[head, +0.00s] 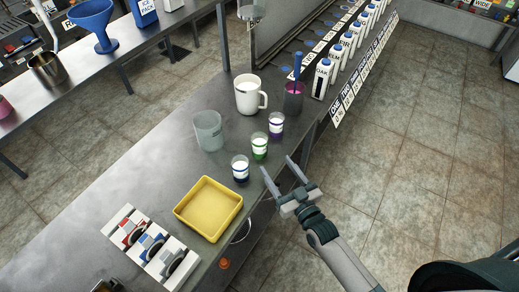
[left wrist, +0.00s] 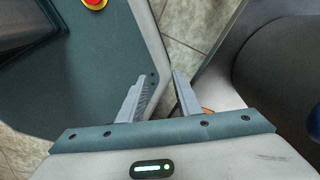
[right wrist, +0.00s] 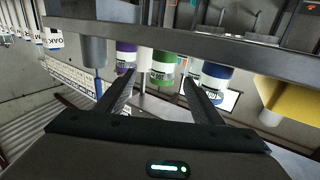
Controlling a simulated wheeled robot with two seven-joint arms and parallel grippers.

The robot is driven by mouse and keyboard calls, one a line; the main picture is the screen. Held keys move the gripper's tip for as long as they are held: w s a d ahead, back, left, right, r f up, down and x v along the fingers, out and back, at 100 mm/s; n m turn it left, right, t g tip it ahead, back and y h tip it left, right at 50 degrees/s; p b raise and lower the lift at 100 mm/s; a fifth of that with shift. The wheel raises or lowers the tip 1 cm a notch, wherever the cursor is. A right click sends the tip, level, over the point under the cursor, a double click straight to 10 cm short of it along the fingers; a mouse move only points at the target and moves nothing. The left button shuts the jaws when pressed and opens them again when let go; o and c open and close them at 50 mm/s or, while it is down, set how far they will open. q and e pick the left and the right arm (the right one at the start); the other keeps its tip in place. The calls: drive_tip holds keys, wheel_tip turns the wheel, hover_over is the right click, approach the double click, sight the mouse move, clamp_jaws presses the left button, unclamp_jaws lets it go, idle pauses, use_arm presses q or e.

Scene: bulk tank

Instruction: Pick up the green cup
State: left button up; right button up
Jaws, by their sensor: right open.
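The green cup (head: 260,146) stands upright on the metal counter (head: 160,177), near its right edge, between a purple-banded cup (head: 276,125) and a blue-banded cup (head: 240,168). My right gripper (head: 277,163) is open and empty, just off the counter's edge, with its fingers pointing toward the cups. In the right wrist view the green cup (right wrist: 163,68) shows ahead between the two fingertips, apart from them. My left gripper (left wrist: 159,75) shows only in the left wrist view, open and empty.
A white mug (head: 249,95), a clear beaker (head: 208,131) and a dark tumbler (head: 293,98) stand behind the cups. A yellow tray (head: 208,208) lies in front. A row of white bottles (head: 335,52) stands at back right. Floor right of the counter is clear.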

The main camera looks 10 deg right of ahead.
sight(263, 153)
drive_tip(key=shift+b+x, duration=0.9)
drive_tip(key=shift+x, duration=2.25)
drive_tip(key=b+x, duration=0.1)
drive_tip(key=x, duration=0.1)
drive_tip(key=a+b+x, duration=0.1)
drive_tip(key=x, duration=0.1)
drive_tip(key=shift+f, duration=0.25)
drive_tip(key=shift+w+a+r+b, duration=0.1)
drive_tip(key=shift+w+b, duration=0.25)
drive_tip(key=shift+w, duration=0.15)
drive_tip(key=c, duration=1.2)
